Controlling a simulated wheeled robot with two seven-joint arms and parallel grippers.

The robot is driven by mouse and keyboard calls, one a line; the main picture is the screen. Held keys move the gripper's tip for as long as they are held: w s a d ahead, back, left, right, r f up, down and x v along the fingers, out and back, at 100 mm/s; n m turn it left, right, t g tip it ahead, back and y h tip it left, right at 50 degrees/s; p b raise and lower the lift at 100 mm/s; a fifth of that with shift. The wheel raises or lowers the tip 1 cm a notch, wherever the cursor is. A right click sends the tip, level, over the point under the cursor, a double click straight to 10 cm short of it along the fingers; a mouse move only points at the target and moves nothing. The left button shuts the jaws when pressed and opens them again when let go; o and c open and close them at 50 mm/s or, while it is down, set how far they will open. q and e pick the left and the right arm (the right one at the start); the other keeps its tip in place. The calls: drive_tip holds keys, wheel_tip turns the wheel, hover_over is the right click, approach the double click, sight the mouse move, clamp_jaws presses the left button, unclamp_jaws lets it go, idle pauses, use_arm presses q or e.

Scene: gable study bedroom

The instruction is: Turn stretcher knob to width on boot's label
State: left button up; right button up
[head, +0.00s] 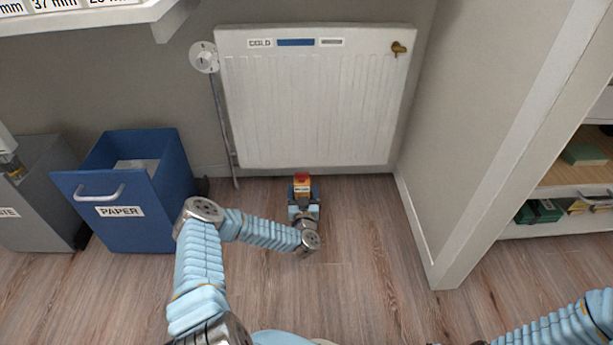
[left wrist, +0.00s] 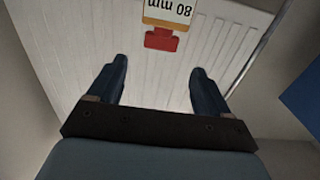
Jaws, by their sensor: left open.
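A small red piece (head: 302,176) with an orange-edged white label shows just beyond my left gripper (head: 303,190) in the head view. I cannot tell whether the red piece is the stretcher knob. My left gripper (left wrist: 157,72) is open, its two dark fingers apart with nothing between them. No boot is clearly seen. My right forearm shows at the lower right of the head view; its gripper is out of view.
A white radiator (head: 310,110) stands on the wall behind the left gripper, with a valve dial (head: 204,58). A blue paper bin (head: 150,233) and a grey bin (head: 35,220) are at left. Shelves (head: 565,190) are at right. Floor (head: 370,250) in the middle is clear.

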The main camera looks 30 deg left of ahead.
sight(302, 175)
use_arm(q)
drive_tip(key=b+x, duration=0.1)
drive_tip(key=x, duration=0.8)
drive_tip(key=shift+b, duration=0.3)
drive_tip(key=shift+s+d, duration=0.1)
drive_tip(key=shift+c, duration=0.4)
drive_tip(key=c, duration=0.9)
drive_tip(key=shift+h, duration=0.3)
